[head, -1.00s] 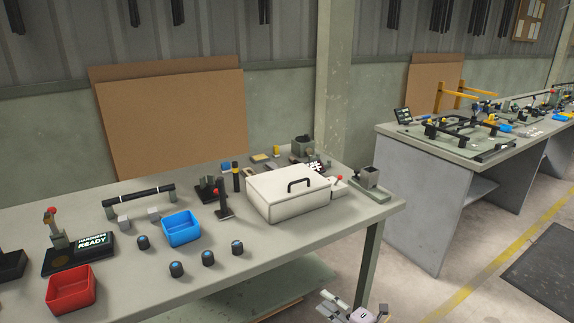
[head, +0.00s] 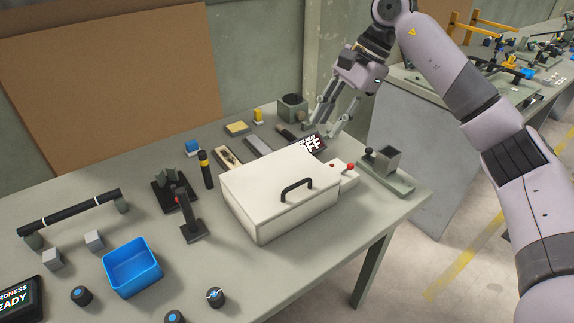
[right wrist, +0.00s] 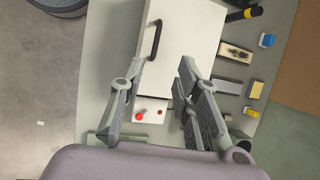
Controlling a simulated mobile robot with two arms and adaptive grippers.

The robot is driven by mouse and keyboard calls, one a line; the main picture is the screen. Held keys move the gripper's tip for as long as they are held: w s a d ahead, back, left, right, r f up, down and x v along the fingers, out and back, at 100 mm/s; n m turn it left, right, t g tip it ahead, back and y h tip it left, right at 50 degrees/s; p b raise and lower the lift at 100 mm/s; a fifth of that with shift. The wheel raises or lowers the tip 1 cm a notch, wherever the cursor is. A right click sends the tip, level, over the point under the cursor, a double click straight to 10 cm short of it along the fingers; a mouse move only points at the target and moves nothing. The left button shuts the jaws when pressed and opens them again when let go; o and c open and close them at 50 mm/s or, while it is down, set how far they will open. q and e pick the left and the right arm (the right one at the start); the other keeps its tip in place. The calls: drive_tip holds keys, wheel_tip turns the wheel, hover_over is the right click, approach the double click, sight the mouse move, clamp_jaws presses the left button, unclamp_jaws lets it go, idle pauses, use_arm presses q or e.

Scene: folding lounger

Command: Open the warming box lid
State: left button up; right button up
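The white warming box (head: 268,209) stands near the right end of the table with its lid (head: 280,172) shut. A black handle (head: 297,189) arches over the lid near its front edge; it also shows in the right wrist view (right wrist: 156,40). My right gripper (head: 325,127) is open and empty, above the table behind the box's right end. In the right wrist view its fingers (right wrist: 157,88) are spread apart. My left gripper is out of view.
A grey block on a stand (head: 386,160) is right of the box. A dark upright clamp (head: 188,215), a black-and-yellow cylinder (head: 206,168) and a blue bin (head: 132,268) are to its left. Small parts and a grey pot (head: 292,107) lie behind.

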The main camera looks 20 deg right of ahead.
sight(291, 187)
drive_tip(key=p+x, duration=0.1)
drive_tip(key=x, duration=0.4)
drive_tip(key=p+x, duration=0.1)
drive_tip(key=x, duration=0.4)
drive_tip(key=p+x, duration=0.1)
drive_tip(key=x, duration=0.4)
drive_tip(key=shift+s+a+f, duration=0.15)
drive_tip(key=shift+s+a, duration=0.1)
drive_tip(key=shift+a+f, duration=0.15)
drive_tip(key=shift+f, duration=0.25)
drive_tip(key=shift+w+a+f, duration=0.1)
drive_tip(key=shift+a+f, duration=0.05)
drive_tip(key=shift+f, duration=0.15)
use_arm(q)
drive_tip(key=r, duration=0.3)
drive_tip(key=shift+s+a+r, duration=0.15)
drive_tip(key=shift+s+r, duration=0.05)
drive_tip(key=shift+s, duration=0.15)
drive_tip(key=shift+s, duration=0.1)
use_arm(e)
drive_tip(key=shift+c, duration=0.2)
clamp_jaws()
